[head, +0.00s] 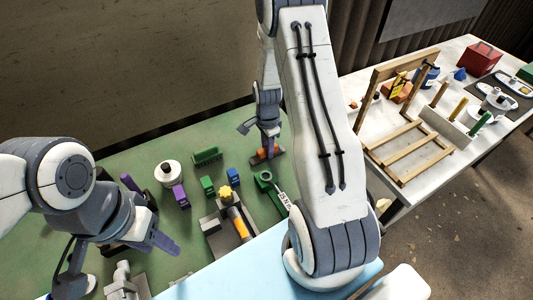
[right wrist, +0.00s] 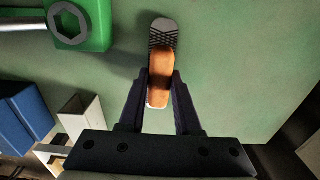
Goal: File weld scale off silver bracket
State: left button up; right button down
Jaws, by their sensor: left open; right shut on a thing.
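My right gripper (head: 267,146) is shut on a file (right wrist: 160,65) with an orange-brown handle and a dark cross-hatched end. The file shows in the head view as an orange piece (head: 266,153) over the green mat. My left gripper (head: 160,240) is open over the left of the mat, and no object shows between its fingers. A silver-grey fixture (head: 213,226) stands at the middle front, with a yellow knob and a yellow cylinder. A silver-grey angular part (head: 124,283) is at the lower left. I cannot tell which silver part is the bracket.
A green block (head: 264,176) with a hex socket and a wrench lies close to the file. Purple (head: 180,195), green (head: 207,185) and blue (head: 234,174) blocks and a white round container (head: 167,174) stand nearby. A cluttered white table (head: 465,57) is at right.

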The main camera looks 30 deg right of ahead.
jog(key=shift+r+p, duration=2.75)
jog(key=shift+r, duration=0.75)
